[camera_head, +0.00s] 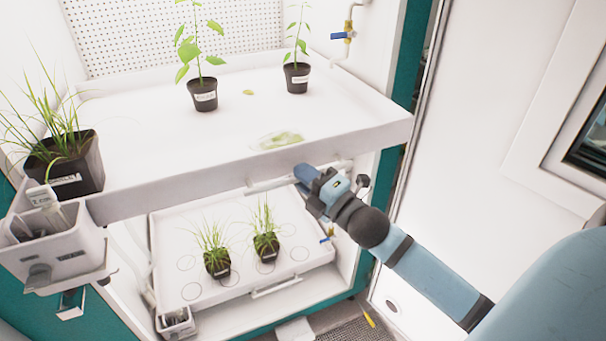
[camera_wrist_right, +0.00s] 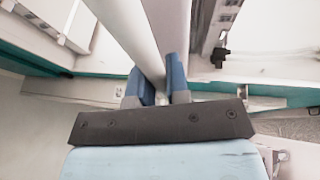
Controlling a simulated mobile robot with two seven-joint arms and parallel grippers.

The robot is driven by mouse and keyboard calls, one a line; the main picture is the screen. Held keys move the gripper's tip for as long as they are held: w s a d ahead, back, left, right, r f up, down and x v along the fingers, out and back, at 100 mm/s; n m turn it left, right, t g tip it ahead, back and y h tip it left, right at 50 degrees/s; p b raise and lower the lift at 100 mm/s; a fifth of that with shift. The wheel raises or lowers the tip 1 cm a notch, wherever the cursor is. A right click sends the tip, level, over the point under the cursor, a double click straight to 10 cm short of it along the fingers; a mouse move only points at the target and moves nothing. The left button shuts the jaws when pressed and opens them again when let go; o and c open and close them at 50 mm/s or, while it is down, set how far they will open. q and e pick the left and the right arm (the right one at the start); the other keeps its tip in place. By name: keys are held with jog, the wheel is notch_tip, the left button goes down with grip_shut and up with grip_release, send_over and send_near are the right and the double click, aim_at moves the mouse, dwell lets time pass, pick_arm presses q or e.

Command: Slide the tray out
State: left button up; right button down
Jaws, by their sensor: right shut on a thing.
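The upper white tray (camera_head: 345,125) sits at shelf height in the chamber, with a white handle bar (camera_head: 270,184) along its front edge. My right gripper (camera_head: 312,180) is at the right part of this bar, below the tray's front rim. In the right wrist view its blue fingers (camera_wrist_right: 160,88) are closed around the white bar (camera_wrist_right: 125,30). A lower white tray (camera_head: 215,290) with its own front handle (camera_head: 276,287) lies beneath. My left gripper does not show.
The upper tray bears two leafy potted plants (camera_head: 204,95) (camera_head: 297,78), a grassy pot (camera_head: 78,165) at its left edge and a flat clear dish (camera_head: 280,139). A white caddy (camera_head: 58,245) hangs at front left. Two grassy pots (camera_head: 217,264) (camera_head: 266,246) stand on the lower tray. A white door (camera_head: 490,130) is at right.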

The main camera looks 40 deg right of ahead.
jog(key=c, duration=1.1)
grip_release()
jog(key=shift+s, duration=0.1)
jog(key=shift+b+v, duration=1.55)
jog(key=shift+v, duration=5.3)
